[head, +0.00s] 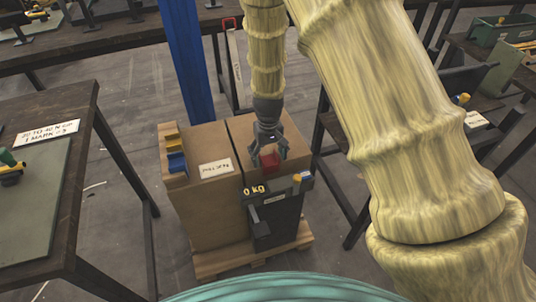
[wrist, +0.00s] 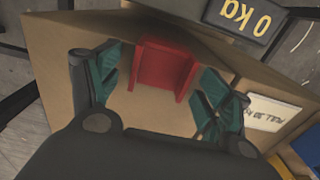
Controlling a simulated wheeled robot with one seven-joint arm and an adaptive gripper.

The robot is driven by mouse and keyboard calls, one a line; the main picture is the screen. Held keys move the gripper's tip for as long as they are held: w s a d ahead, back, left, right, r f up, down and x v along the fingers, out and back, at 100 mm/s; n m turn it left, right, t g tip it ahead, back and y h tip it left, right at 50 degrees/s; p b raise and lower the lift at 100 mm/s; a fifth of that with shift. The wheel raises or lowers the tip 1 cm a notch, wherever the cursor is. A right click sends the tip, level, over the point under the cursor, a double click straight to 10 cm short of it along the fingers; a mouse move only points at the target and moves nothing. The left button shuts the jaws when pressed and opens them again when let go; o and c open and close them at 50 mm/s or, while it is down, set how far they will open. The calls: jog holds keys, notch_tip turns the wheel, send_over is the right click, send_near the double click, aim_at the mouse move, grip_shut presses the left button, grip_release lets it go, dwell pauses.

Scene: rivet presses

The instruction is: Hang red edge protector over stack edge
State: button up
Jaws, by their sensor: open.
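The red edge protector (head: 270,161) is a small channel-shaped piece at the right carton of the stack (head: 213,204), near its front top edge. In the wrist view the protector (wrist: 166,66) lies between the two fingers of my gripper (wrist: 160,72), with a gap visible on both sides. My gripper (head: 269,158) is open, pointing down over the carton. I cannot tell how far the protector laps over the edge. The stack also shows in the wrist view as a brown carton surface (wrist: 150,118).
A dark box with a "0 kg" display (head: 254,189) is at the stack's front. The stack stands on a wooden pallet (head: 230,262). Tables flank it left (head: 60,110) and right (head: 470,130); a blue post (head: 182,60) rises behind.

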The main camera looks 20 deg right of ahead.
notch_tip(320, 180, up, 12)
dwell(0.9)
dwell(0.3)
